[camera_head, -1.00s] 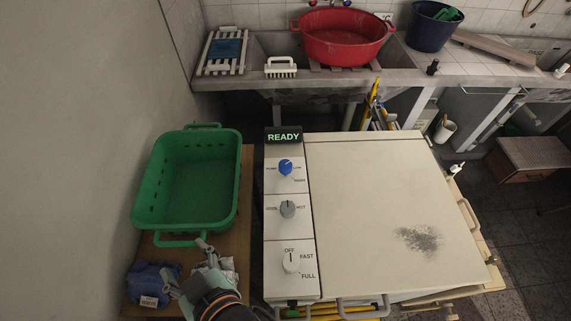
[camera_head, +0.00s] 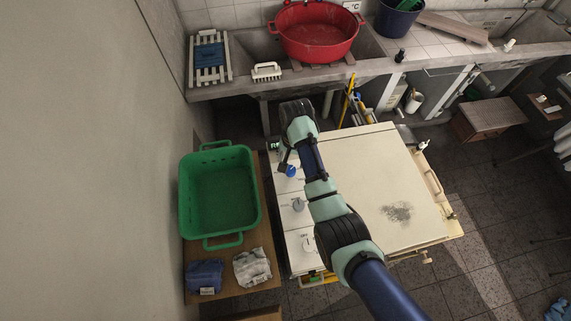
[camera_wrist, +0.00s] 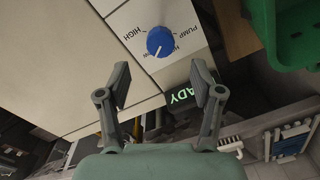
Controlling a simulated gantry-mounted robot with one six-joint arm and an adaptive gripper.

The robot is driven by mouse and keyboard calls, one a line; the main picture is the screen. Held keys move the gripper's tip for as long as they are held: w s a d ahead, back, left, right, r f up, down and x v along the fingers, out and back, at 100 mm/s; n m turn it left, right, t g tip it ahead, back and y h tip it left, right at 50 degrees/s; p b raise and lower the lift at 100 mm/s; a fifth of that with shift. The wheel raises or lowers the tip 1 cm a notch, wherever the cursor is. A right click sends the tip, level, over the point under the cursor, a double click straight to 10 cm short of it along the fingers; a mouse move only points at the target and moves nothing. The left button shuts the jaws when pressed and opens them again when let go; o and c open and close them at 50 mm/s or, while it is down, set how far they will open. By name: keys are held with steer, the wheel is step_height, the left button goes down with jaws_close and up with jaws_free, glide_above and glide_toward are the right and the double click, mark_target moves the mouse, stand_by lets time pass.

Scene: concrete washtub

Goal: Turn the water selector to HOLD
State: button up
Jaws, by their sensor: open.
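A blue water selector knob (camera_wrist: 160,41) sits on the pale control panel in the wrist view, also visible in the head view (camera_head: 291,171). Its white pointer mark points down and slightly left in the wrist view. HIGH and PUMP are readable around it; the other lettering is partly hidden or unclear. My gripper (camera_wrist: 160,83) is open and empty, its two fingers apart. In the wrist view, the knob appears beyond the fingertips, between their lines and not gripped. In the head view, my gripper (camera_head: 284,160) is close to the knob, partly hidden by my wrist.
A lit display (camera_wrist: 186,95) is partly behind a finger. The pale machine top (camera_head: 375,170) is flat. A green basket (camera_head: 219,239) stands left; a red basin (camera_head: 318,54) sits behind.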

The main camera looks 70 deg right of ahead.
mark_target(291, 169)
step_height(291, 169, down, 7)
steer(key=shift+w+f+b, duration=0.1)
steer(key=shift+b, duration=0.6)
steer(key=c, duration=1.1)
steer(key=shift+c, duration=0.2)
steer(key=shift+n, duration=0.3)
steer(key=n+p, duration=0.2)
steer(key=n, duration=0.2)
steer(key=shift+n, duration=0.3)
steer(key=n+p, duration=0.1)
steer(key=n, duration=0.4)
steer(key=shift+p, duration=0.3)
steer(key=shift+n, duration=0.4)
